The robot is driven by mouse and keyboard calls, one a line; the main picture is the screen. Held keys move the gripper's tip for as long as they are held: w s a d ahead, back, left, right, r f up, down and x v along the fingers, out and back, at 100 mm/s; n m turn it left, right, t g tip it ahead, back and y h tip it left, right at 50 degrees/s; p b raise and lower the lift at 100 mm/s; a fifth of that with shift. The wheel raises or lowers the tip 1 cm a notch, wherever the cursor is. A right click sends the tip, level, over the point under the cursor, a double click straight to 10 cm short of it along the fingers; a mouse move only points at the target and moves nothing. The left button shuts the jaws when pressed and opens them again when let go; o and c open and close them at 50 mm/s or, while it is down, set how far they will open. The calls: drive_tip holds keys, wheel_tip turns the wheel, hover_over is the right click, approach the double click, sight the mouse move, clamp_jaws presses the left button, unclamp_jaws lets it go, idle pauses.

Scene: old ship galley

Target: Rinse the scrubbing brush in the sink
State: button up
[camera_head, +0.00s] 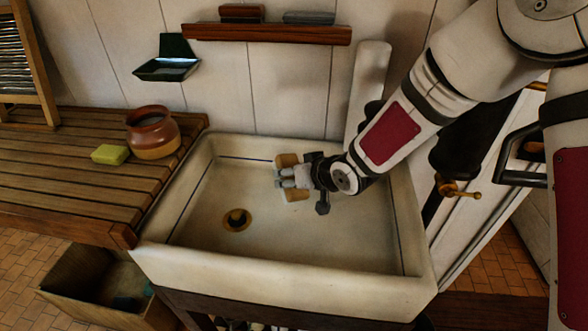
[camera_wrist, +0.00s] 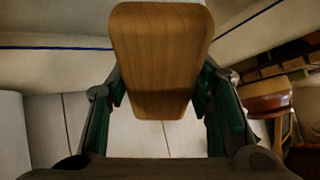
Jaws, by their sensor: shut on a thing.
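My gripper (camera_head: 281,178) is shut on the wooden scrubbing brush (camera_head: 287,160) inside the outline of the white sink (camera_head: 290,268). Parts of the brush show above and below the fingers in the head view. In the wrist view the brush (camera_wrist: 160,60) is a brown wooden block between the two green-padded fingers (camera_wrist: 160,100). Its bristles cannot be made out. The sink has a brass-rimmed drain (camera_head: 237,219) left of the gripper. No water shows in the basin. How high the brush is above the sink floor is hard to tell.
A slatted wooden counter (camera_head: 70,180) on the left holds a brown pot (camera_head: 153,135) and a yellow-green block (camera_head: 110,154). A wall shelf (camera_head: 266,34) and a dark green holder (camera_head: 167,68) hang behind. A dark fitting with a brass part (camera_head: 455,188) stands right of the sink.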

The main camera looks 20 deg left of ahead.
sight(285, 162)
wheel_tip(285, 162, down, 9)
drive_tip(key=b, duration=0.3)
drive_tip(key=shift+r, duration=0.2)
idle(0.3)
drive_tip(key=shift+r, duration=0.1)
idle(0.4)
drive_tip(key=shift+r+p, duration=2.2)
drive_tip(key=shift+r, duration=4.6)
drive_tip(key=shift+r+p, duration=0.7)
drive_tip(key=shift+r, duration=1.3)
